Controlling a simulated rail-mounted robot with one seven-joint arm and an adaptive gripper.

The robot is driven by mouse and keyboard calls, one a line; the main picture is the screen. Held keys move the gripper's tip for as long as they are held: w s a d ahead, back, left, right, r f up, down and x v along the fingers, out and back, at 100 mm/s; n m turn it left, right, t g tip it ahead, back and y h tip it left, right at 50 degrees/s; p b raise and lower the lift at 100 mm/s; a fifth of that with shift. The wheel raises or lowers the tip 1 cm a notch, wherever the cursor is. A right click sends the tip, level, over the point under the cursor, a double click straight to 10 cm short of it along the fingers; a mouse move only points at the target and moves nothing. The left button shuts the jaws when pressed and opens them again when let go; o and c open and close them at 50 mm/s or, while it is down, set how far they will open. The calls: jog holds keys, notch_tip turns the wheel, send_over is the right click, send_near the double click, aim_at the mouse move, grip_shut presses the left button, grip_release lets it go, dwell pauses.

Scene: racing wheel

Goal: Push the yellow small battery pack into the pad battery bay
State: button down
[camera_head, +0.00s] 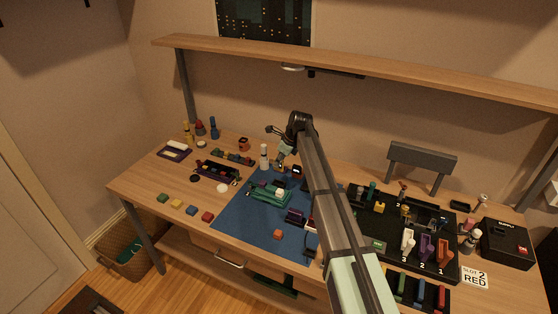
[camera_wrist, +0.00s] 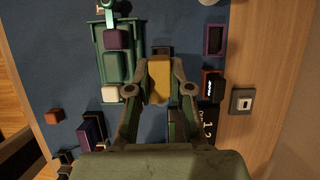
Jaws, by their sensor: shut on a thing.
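The yellow small battery pack (camera_wrist: 159,82) is between the two fingers of my gripper (camera_wrist: 160,72) in the wrist view. My gripper is shut on it, one finger along each side. A small dark part (camera_wrist: 161,51) shows just beyond the pack's far end. A green body (camera_wrist: 100,66) with purple, green and white blocks lies on the blue mat, left of the pack. It also shows in the head view (camera_head: 268,194). My gripper (camera_head: 282,160) is small in the head view, behind the green body. I cannot tell which part is the pad battery bay.
The blue mat (camera_head: 238,222) lies on the wooden bench. A purple frame with a dark opening (camera_wrist: 214,40) is right of my gripper. A black tray (camera_head: 440,261) with several tools is at the right, beside a black box (camera_head: 507,243). A shelf (camera_head: 350,66) spans above.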

aim_at(280, 170)
jog(key=shift+f+b, duration=0.6)
jog(key=shift+f, duration=2.25)
jog(key=shift+p, duration=0.45)
jog(key=shift+f+b, duration=0.3)
jog(key=shift+f, duration=1.2)
jog(key=c, duration=1)
grip_release()
